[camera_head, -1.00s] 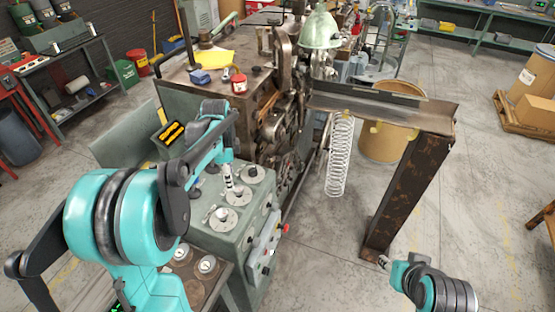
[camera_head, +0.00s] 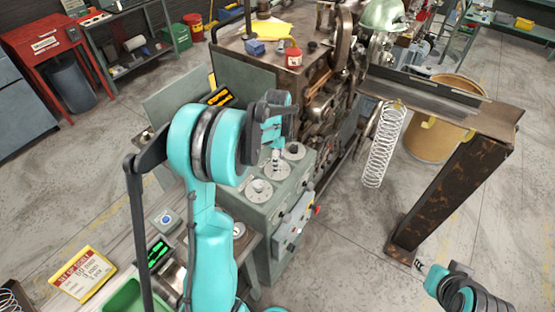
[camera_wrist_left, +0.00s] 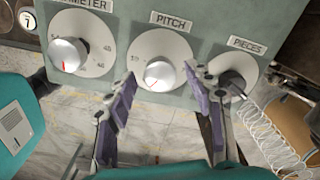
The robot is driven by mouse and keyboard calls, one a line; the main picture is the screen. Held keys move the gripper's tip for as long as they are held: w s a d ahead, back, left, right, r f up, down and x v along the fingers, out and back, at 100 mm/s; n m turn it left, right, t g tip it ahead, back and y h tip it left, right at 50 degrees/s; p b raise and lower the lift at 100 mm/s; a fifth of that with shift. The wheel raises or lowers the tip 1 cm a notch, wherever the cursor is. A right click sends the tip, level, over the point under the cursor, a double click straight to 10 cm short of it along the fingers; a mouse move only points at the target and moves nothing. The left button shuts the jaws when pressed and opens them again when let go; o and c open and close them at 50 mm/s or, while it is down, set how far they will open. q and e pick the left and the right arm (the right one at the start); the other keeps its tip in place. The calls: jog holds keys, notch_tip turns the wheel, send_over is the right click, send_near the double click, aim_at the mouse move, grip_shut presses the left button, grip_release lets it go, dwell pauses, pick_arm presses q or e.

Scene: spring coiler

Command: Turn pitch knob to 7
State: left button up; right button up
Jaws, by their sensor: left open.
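The pitch knob (camera_wrist_left: 160,76) is a silver knob on a white dial under a PITCH label in the left wrist view. In the head view the left gripper (camera_head: 276,158) points down at the middle dial of the grey-green panel. My right gripper (camera_head: 418,264) is at the lower right, away from the panel, too small to read.
The diameter knob (camera_wrist_left: 68,54) is left of the pitch dial and the dark pieces knob (camera_wrist_left: 231,84) right of it, close to the right finger. A hanging spring (camera_head: 384,145) and rusty stand (camera_head: 450,195) are right of the machine. Open floor lies between.

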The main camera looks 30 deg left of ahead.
pick_arm(q)
jog(key=c, duration=1.2)
jog(key=shift+o, duration=0.2)
jog(key=shift+n, duration=0.3)
jog(key=n+b, duration=0.1)
jog(key=n, duration=0.2)
jog(key=shift+n, duration=0.3)
jog(key=n+b, duration=0.1)
jog(key=n, duration=0.4)
jog(key=shift+n, duration=0.3)
jog(key=n, duration=0.3)
jog(key=shift+b, duration=0.35)
jog(key=n, duration=0.4)
jog(key=n+b, duration=0.1)
jog(key=n, duration=0.6)
